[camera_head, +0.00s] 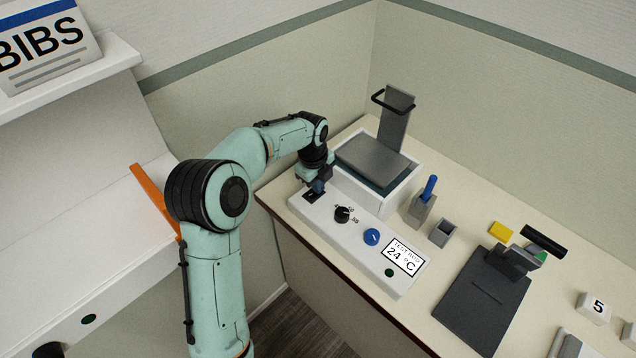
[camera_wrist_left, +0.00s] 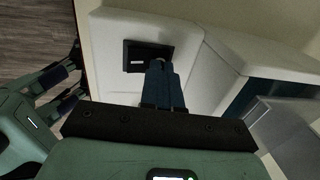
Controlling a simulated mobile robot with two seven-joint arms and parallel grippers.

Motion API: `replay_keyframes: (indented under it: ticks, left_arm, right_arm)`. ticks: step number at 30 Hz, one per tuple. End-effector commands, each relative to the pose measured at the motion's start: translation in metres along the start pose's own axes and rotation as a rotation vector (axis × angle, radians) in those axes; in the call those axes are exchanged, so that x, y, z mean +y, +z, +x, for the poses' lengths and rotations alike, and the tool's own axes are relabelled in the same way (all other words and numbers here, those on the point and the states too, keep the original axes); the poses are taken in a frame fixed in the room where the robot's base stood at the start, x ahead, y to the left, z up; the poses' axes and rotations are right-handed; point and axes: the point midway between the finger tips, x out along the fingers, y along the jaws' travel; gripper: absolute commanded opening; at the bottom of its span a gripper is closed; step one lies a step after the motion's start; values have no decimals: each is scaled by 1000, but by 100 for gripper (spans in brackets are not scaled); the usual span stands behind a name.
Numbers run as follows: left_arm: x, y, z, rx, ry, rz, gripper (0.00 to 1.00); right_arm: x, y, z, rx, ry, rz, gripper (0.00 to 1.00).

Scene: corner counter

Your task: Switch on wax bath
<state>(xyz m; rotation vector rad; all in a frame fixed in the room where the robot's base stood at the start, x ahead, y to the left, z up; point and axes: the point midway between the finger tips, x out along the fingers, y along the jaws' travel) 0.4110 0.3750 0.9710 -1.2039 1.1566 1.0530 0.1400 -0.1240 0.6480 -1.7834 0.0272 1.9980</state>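The wax bath is a white box (camera_head: 378,205) on the counter, with a grey plate (camera_head: 372,158) over its dark blue tank. Its front panel (camera_head: 325,217) carries a black switch (camera_head: 313,193) at the left end, a black knob (camera_head: 342,214), a blue knob (camera_head: 371,237), a display (camera_head: 403,257) reading 24 °C and a dark green lamp (camera_head: 389,272). My left gripper (camera_head: 318,187) is at the switch, fingers together and empty. In the left wrist view its fingertips (camera_wrist_left: 160,66) overlap the lower edge of the black switch (camera_wrist_left: 137,52); contact is unclear. My right gripper (camera_wrist_left: 66,88) shows there, fingers apart.
A grey upright panel (camera_head: 394,120) with a black handle stands behind the bath. To the right are a blue-handled tool in a grey holder (camera_head: 421,210), a small grey cup (camera_head: 442,233), a yellow block (camera_head: 500,231) and a dark board (camera_head: 482,302). A white shelf stands left.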

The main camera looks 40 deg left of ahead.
Motion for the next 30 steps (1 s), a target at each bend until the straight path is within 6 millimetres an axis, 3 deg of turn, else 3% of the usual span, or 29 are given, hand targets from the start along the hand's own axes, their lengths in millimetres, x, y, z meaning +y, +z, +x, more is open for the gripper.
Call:
replay_keyframes:
  ticks: [16, 30]
  left_arm:
    - [19, -1, 2, 6, 16, -1, 0]
    - [13, -4, -8, 4, 8, 1, 0]
  right_arm:
    - [6, 6, 10, -8, 3, 3, 66]
    - [2, 2, 3, -2, 1, 1, 66]
